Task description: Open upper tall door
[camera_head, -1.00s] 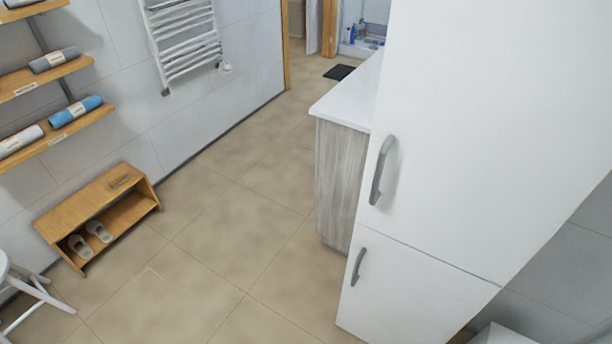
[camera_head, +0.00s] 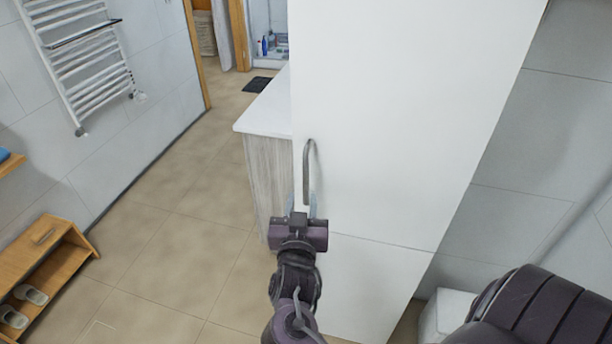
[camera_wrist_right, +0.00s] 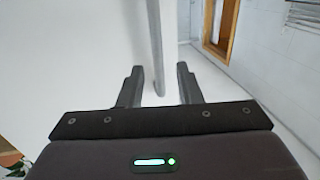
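The upper tall door (camera_head: 400,110) is a plain white cabinet door and stands shut. Its grey curved handle (camera_head: 308,168) runs upright near the door's left edge. My right gripper (camera_head: 302,207) is at the lower end of this handle. In the right wrist view the gripper (camera_wrist_right: 160,88) has its two fingers apart, with the handle (camera_wrist_right: 157,45) ahead between their tips. Contact with the handle cannot be told. The lower door (camera_head: 370,285) is also shut; its handle is hidden behind my right arm. My left gripper is not in view.
A counter with a white top (camera_head: 264,112) and wood-grain side adjoins the cabinet's left. A towel rail (camera_head: 85,60) hangs on the left wall. A wooden shoe bench (camera_head: 45,262) stands at lower left. The tiled floor between is clear.

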